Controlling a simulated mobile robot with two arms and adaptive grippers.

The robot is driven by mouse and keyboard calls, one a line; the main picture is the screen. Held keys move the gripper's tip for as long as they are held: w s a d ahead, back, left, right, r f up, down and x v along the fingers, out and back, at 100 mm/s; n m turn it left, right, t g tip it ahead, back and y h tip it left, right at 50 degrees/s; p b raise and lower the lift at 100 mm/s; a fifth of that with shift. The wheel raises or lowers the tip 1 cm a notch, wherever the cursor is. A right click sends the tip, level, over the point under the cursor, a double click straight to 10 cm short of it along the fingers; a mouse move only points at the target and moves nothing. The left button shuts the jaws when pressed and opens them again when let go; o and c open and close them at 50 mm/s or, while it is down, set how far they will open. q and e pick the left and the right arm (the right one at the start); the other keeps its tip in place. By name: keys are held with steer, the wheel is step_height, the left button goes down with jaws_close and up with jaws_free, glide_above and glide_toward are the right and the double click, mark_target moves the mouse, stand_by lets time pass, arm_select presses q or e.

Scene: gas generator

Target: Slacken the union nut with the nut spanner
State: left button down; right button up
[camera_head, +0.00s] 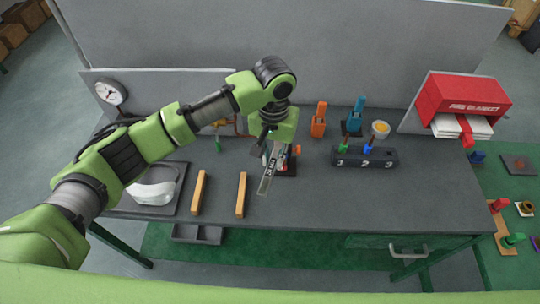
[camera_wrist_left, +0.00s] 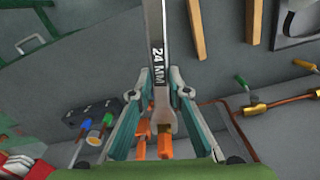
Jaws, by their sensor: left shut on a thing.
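My left gripper (camera_head: 268,150) is shut on the nut spanner (camera_head: 267,178), a flat grey metal tool marked 24 MM. In the left wrist view the spanner (camera_wrist_left: 157,45) runs from the top edge down between the fingers of the gripper (camera_wrist_left: 160,98). Its forked end is near some orange pieces (camera_wrist_left: 165,146); I cannot tell whether they touch. A brass fitting (camera_wrist_left: 255,110) on a copper-coloured pipe lies to the right in the wrist view. The union nut cannot be told apart from the other brass there. My right gripper is not in view.
Two wooden bars (camera_head: 199,192) and a tray (camera_head: 177,202) with a white visor lie left on the bench. A numbered black rack (camera_head: 364,158) and orange and blue holders (camera_head: 319,120) stand right of the gripper. A red fire blanket box (camera_head: 460,105) is at right. The front-right bench is clear.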

arm_select(q)
steer(key=shift+s+d+n, duration=0.2)
steer(key=shift+d+n, duration=1.3)
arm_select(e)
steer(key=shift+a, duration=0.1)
arm_select(q)
steer(key=shift+m, duration=0.4)
steer(key=shift+s, duration=2.75)
